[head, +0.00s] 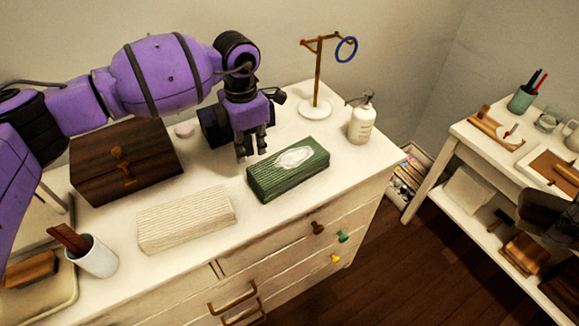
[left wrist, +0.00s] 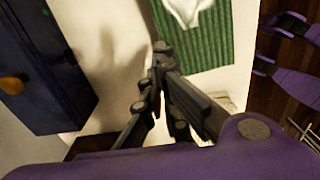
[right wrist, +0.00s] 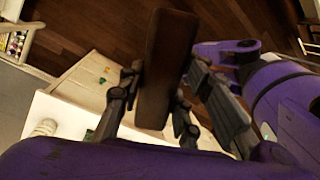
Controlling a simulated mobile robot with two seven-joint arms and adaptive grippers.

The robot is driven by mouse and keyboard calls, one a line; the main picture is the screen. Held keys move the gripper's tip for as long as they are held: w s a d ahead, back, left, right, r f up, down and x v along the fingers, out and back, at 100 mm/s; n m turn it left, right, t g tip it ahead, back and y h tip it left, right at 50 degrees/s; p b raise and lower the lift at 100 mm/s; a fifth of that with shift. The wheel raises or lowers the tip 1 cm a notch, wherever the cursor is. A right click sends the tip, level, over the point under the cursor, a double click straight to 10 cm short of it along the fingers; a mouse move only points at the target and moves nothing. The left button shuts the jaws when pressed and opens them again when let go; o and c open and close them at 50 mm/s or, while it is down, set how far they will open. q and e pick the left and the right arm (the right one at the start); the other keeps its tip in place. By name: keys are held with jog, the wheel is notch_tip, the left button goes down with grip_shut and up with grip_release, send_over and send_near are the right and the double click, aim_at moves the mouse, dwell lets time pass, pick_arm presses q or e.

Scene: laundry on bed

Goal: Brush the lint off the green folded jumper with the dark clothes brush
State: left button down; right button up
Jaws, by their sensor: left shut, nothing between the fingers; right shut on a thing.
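The green folded jumper (head: 268,184) lies on the white dresser top, with a pale lint patch (head: 295,158) on its upper face. The jumper also shows in the left wrist view (left wrist: 205,55), with the patch partly cut off. My left gripper (head: 251,152) is shut and empty, pointing down just behind and left of the jumper, apart from it. My right gripper (right wrist: 155,100) is shut on the dark clothes brush (right wrist: 165,65), a long brown block, held away from the jumper. In the head view, dark shapes at the right edge are too unclear to tell apart.
A cream folded knit (head: 185,220) lies left of the jumper. A dark wooden box (head: 125,165), a white cup (head: 93,258), a pump bottle (head: 361,122) and a ring stand (head: 318,108) share the dresser (head: 290,220). A side table (head: 470,135) stands right across a floor gap.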

pick_arm(q)
jog(key=shift+f, duration=0.8)
pick_arm(e)
jog(key=shift+f, duration=0.35)
pick_arm(q)
jog(key=shift+r, duration=0.1)
